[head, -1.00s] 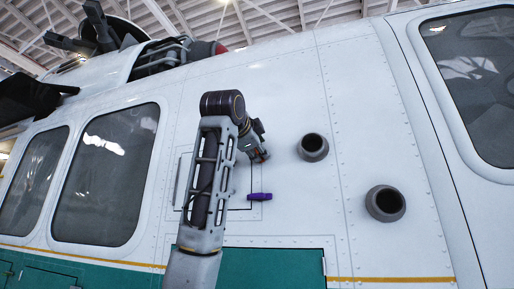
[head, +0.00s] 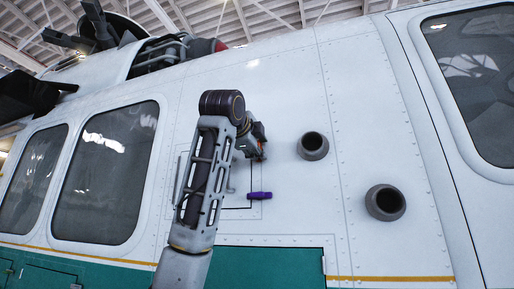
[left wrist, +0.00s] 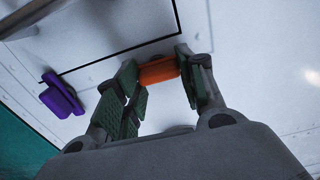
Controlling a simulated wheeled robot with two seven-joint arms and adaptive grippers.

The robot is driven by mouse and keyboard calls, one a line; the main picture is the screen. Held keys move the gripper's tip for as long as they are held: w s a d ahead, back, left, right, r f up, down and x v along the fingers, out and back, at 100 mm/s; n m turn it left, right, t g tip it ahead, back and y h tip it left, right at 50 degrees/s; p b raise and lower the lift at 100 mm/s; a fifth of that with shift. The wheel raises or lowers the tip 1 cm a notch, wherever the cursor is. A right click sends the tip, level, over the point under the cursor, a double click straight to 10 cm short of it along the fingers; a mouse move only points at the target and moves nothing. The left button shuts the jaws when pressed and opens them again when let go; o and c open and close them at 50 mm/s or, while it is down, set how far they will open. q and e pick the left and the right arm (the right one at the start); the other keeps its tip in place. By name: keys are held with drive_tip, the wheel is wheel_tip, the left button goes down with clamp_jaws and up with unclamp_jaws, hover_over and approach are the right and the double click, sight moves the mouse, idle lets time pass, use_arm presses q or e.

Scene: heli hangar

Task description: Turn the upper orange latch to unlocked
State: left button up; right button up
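The orange latch (left wrist: 158,70) is on the white helicopter skin by the corner of a dark-outlined panel. In the left wrist view it lies between the fingertips of my left gripper (left wrist: 158,72), one green-padded finger at each end. The pads look very close to or against it; I cannot tell whether they grip it. In the head view my left gripper (head: 252,150) is at the panel's upper right, and my arm hides much of that area. A purple latch (head: 260,195) is lower on the same panel; it also shows in the left wrist view (left wrist: 62,96). My right gripper is out of view.
Two grey round ports (head: 313,146) (head: 386,202) stick out of the skin to the right of my gripper. Windows (head: 105,172) are on the left. A green lower band (head: 265,268) runs below the panel.

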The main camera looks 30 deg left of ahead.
use_arm(q)
drive_tip(key=o, duration=0.5)
drive_tip(key=shift+d, duration=0.15)
drive_tip(key=shift+c, duration=0.2)
drive_tip(key=shift+s, duration=0.1)
drive_tip(key=v, duration=1.1)
drive_tip(key=shift+s, duration=0.4)
drive_tip(key=shift+f, duration=0.15)
